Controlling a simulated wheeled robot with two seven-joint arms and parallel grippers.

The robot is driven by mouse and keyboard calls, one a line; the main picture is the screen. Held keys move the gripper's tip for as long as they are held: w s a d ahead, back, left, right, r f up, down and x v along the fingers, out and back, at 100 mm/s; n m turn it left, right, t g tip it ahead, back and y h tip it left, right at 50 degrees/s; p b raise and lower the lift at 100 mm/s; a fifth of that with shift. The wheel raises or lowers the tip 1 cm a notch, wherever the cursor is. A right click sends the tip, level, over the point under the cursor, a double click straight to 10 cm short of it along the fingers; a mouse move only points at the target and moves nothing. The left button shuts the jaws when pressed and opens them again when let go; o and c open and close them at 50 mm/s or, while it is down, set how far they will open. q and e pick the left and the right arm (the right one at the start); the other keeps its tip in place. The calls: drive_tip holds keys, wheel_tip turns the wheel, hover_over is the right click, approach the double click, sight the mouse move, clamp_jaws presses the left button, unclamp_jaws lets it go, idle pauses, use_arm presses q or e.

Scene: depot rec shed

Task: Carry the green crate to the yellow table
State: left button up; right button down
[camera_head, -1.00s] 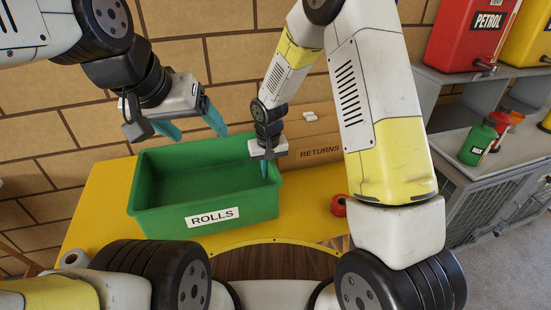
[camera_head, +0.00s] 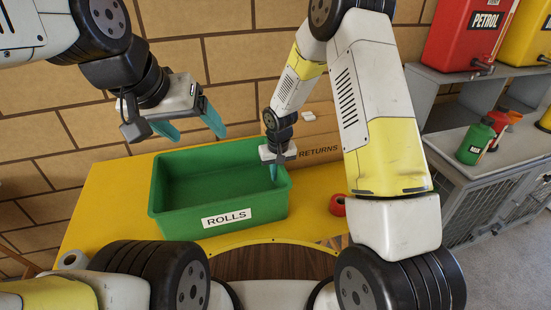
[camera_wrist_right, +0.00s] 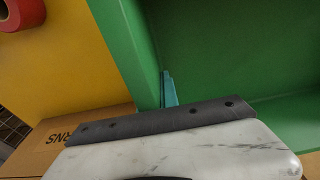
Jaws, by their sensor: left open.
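The green crate (camera_head: 180,213), labelled ROLLS, appears to rest on the yellow table (camera_head: 104,210); it looks empty. My right gripper (camera_head: 274,172) points down inside the crate by its right wall. In the right wrist view its teal fingers (camera_wrist_right: 169,90) lie together beside the inner face of the crate's wall (camera_wrist_right: 128,50), with no wall between them; contact is hard to judge. My left gripper (camera_head: 191,130) is open and empty, above the crate's back left side, apart from it.
A cardboard box (camera_head: 318,152) marked RETURNS stands behind the crate's right end. A red roll (camera_head: 338,205) lies right of the crate, and a pale roll (camera_head: 73,260) at the table's front left. The table's left part is clear. A grey cabinet (camera_head: 480,180) stands at right.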

drive_tip(key=c, duration=1.6)
unclamp_jaws()
drive_tip(key=shift+f, duration=0.1)
drive_tip(key=r, duration=0.4)
drive_tip(key=s+r, duration=0.1)
drive_tip(key=r, duration=0.6)
drive_tip(key=shift+s+d+r, duration=0.25)
drive_tip(key=shift+s+r, duration=0.1)
drive_tip(key=shift+r, duration=0.05)
drive_tip(key=s+d+r+m+t, duration=0.1)
drive_tip(key=s+d+r, duration=0.5)
drive_tip(key=r, duration=0.4)
drive_tip(key=s+d+r+m+t, duration=0.1)
drive_tip(key=s+d+r+t, duration=0.1)
drive_tip(key=s+d+r, duration=0.5)
drive_tip(key=shift+m+t+y, duration=0.3)
drive_tip(key=shift+t+y, duration=0.4)
drive_tip(key=shift+y, duration=0.1)
drive_tip(key=s+r, duration=0.1)
drive_tip(key=s, duration=0.2)
drive_tip(key=s+r, duration=0.2)
drive_tip(key=s, duration=0.2)
drive_tip(key=s+r, duration=0.2)
drive_tip(key=s, duration=0.1)
drive_tip(key=shift+s+a+r, duration=0.1)
drive_tip(key=shift+s+a, duration=0.1)
drive_tip(key=shift+s, duration=0.1)
